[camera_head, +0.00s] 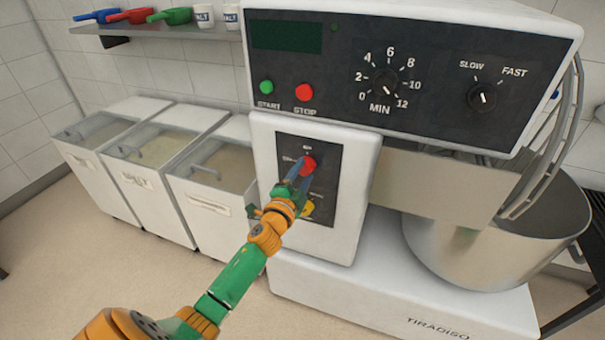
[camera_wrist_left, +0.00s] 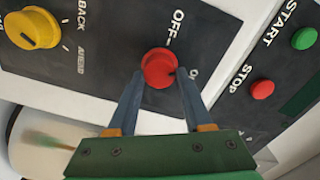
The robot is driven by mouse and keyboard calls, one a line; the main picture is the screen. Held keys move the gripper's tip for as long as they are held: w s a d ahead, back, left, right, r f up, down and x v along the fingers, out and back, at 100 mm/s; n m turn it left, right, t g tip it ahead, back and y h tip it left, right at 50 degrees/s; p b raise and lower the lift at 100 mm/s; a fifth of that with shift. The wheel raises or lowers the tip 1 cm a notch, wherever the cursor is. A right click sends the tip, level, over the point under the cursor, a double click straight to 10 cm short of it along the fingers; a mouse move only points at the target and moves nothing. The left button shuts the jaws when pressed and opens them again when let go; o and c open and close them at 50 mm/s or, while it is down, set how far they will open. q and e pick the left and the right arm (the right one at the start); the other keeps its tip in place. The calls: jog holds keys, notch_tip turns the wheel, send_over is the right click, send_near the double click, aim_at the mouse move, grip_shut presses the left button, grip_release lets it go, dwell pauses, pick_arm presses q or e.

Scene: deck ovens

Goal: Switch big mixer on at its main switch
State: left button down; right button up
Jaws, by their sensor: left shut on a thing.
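The big mixer has a main switch (camera_head: 307,165), a red round knob on the dark lower panel (camera_head: 330,185) of its white column. In the left wrist view the main switch (camera_wrist_left: 159,67) sits between the blue fingers, with "OFF" printed beside it and a dark pointer mark on its right side. My left gripper (camera_head: 300,173) is shut on this knob; its fingertips (camera_wrist_left: 159,75) are at the knob's two sides. The other label by the knob is mostly hidden by a finger. My right gripper is not in view.
A yellow knob (camera_wrist_left: 33,28) marked "BACK" and "AHEAD" is on the same panel. Above are the green START button (camera_head: 266,87), red STOP button (camera_head: 304,92), minute dial (camera_head: 383,82) and speed dial (camera_head: 481,97). The steel bowl (camera_head: 460,245) is at right; white bins (camera_head: 130,185) stand at left.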

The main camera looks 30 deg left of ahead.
pick_arm(q)
jog(key=m, duration=0.4)
jog(key=shift+m, duration=0.6)
jog(key=shift+c, duration=1.6)
grip_release()
jog(key=shift+f, duration=0.1)
jog(key=v, duration=0.7)
